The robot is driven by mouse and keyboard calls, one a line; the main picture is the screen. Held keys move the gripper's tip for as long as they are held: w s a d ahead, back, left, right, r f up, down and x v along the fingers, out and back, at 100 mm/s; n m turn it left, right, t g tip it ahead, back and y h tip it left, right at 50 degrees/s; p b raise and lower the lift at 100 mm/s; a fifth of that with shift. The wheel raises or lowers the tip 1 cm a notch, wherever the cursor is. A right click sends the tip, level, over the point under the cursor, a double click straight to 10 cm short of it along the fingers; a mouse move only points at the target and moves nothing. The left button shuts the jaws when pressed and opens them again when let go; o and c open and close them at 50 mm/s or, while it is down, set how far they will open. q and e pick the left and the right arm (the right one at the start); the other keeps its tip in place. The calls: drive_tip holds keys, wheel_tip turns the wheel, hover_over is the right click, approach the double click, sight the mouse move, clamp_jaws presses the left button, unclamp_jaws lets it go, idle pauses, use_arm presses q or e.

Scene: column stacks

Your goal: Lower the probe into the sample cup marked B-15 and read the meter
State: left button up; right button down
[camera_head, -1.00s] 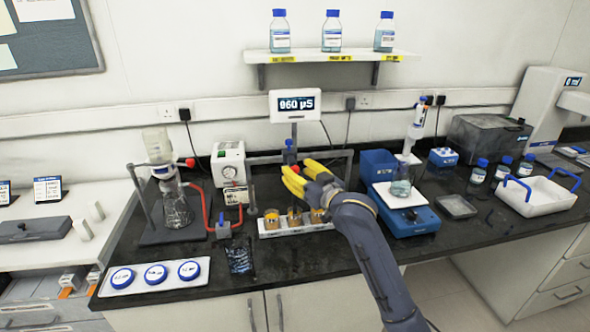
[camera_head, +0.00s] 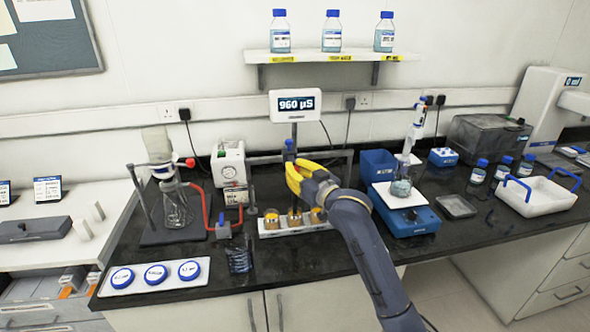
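The meter (camera_head: 297,104) on its post reads 960 µS. Below it a blue clamp or probe head (camera_head: 290,146) sits on the stand; the probe's lower part is hidden behind my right gripper. My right gripper (camera_head: 291,165) has yellow fingers at the stand, just below the blue part. The fingers are close together, and I cannot tell whether they grip anything. A white rack (camera_head: 296,232) below holds sample cups with amber contents: a left cup (camera_head: 271,217), a middle cup (camera_head: 294,217) and a right cup (camera_head: 317,215). Their markings are too small to read. My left gripper is not in view.
A flask stand (camera_head: 176,235) is at left. A blue stirrer (camera_head: 405,219) is right of my arm. Bare black bench lies in front of the rack.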

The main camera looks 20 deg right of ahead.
idle(0.4)
wheel_tip(320, 180, up, 6)
drive_tip(key=shift+r, duration=0.3)
drive_tip(key=c, duration=1.2)
unclamp_jaws()
drive_tip(key=shift+c, duration=0.2)
drive_tip(key=shift+o, duration=0.2)
drive_tip(key=shift+s, duration=0.15)
drive_tip(key=v, duration=1.1)
drive_tip(key=shift+s+d, duration=0.15)
drive_tip(key=shift+s, duration=0.25)
